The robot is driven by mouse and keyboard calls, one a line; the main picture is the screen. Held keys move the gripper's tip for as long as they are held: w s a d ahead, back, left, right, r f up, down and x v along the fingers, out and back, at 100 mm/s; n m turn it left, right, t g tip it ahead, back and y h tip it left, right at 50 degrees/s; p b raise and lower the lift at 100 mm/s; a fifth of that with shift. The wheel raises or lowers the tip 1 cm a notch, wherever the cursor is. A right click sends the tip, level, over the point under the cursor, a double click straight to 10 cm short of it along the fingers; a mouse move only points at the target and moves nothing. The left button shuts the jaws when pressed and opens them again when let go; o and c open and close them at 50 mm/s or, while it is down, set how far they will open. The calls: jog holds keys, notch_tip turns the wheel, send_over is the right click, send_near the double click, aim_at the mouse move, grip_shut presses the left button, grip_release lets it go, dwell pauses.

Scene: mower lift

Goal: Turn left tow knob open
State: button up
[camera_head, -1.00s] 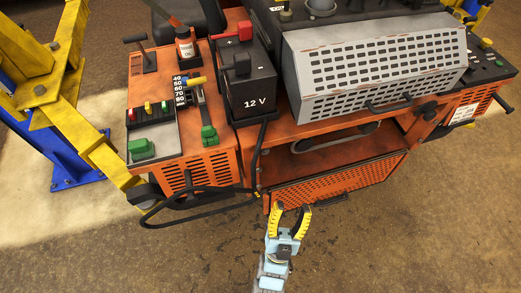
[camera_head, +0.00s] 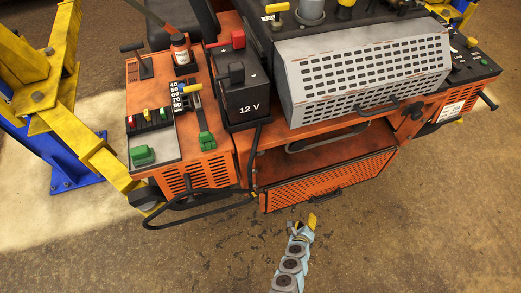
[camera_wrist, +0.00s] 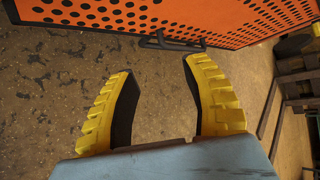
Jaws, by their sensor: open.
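The orange mower (camera_head: 215,168) fills the upper half of the head view. I cannot make out for sure which part is the left tow knob. A dark round knob (camera_head: 417,113) shows at the right, below the grey perforated hood. My gripper (camera_head: 306,224) is in front of the mower, below the orange perforated panel (camera_head: 330,180), and apart from it. In the wrist view my gripper (camera_wrist: 158,72) is open and empty, with yellow-backed, black-padded fingers. The perforated panel (camera_wrist: 130,15) and its dark handle (camera_wrist: 172,42) lie beyond the fingertips.
Yellow lift arms (camera_head: 95,150) stand left. The floor around my gripper is clear.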

jog(key=w+a+r+m+t+y, duration=0.1)
jog(key=a+r+m+y, duration=0.1)
jog(key=a+m+y, duration=0.1)
jog(key=w+a+r+m+t+y+p, duration=0.1)
jog(key=w+a+r+m+y, duration=0.1)
jog(key=a+r, duration=0.1)
jog(key=w+a+r+m+t+y+p, duration=0.1)
jog(key=w+a+r+m+y, duration=0.1)
jog(key=a, duration=0.3)
jog(key=shift+w+r+m+y, duration=0.15)
jog(key=shift+r+m+y, duration=0.5)
jog(key=shift+m+y, duration=0.15)
jog(key=m+t+y+p, duration=0.1)
jog(key=m+t+y, duration=0.2)
send_near(261, 153)
jog(key=b+x, duration=0.2)
jog(key=x, duration=0.1)
jog(key=b+x, duration=0.2)
jog(key=x, duration=0.1)
jog(key=b+x, duration=0.2)
jog(key=x, duration=0.1)
jog(key=shift+f+b, duration=0.25)
jog(key=shift+b, duration=0.15)
jog(key=shift+w+a+r+b, duration=0.1)
jog(key=shift+w+a+b, duration=0.1)
jog(key=shift+w, duration=0.2)
jog(key=shift+w+a+r+b, duration=0.1)
jog(key=shift+w+b, duration=0.1)
jog(key=shift+w, duration=0.15)
grip_shut()
